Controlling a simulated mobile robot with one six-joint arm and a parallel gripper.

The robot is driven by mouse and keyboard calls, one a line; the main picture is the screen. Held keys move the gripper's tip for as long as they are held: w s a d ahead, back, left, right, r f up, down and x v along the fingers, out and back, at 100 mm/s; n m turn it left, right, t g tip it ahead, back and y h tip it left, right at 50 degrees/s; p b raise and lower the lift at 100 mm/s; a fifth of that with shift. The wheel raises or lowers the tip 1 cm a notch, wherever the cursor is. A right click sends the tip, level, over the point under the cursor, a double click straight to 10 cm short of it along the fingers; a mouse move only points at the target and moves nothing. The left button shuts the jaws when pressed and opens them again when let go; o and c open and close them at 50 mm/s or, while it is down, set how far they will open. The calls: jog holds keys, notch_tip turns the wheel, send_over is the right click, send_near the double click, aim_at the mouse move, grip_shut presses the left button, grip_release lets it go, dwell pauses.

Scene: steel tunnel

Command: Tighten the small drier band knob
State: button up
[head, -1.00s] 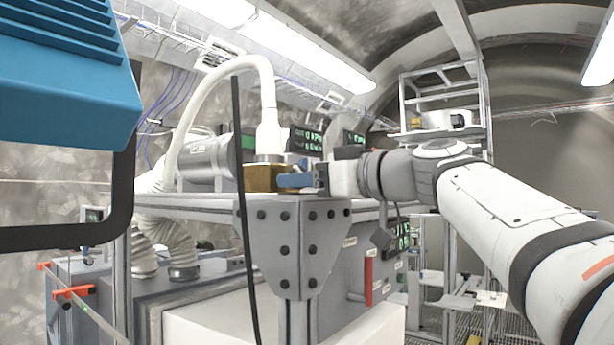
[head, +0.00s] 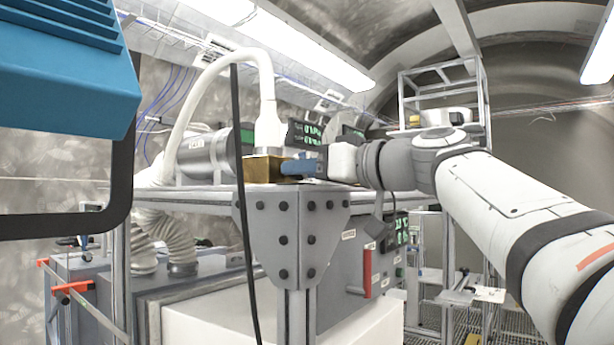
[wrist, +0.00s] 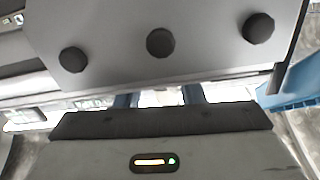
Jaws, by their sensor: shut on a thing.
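In the head view my gripper (head: 303,167) reaches in from the right over the near corner of the steel bench. Its blue fingers are shut at the right side of a brass-coloured block (head: 262,169). I cannot make out the small knob; the fingers or the block may hide it, so what they grip is unclear. A grey cylinder (head: 205,157) with a dark label, perhaps the drier, lies behind and left of the block. In the wrist view my blue fingers (wrist: 157,96) are partly hidden by a grey plate (wrist: 110,30) with dark bolts.
A white hose (head: 268,125) arches down behind the block. The bench's bolted corner plate (head: 300,260) is close below my gripper. A black cable (head: 243,220) hangs in front of the bench. A large blue housing (head: 65,85) fills the upper left. A red handle (head: 367,275) is lower right.

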jog(key=shift+m, duration=1.1)
jog(key=o, duration=1)
jog(key=b+v, duration=0.3)
jog(key=v, duration=0.5)
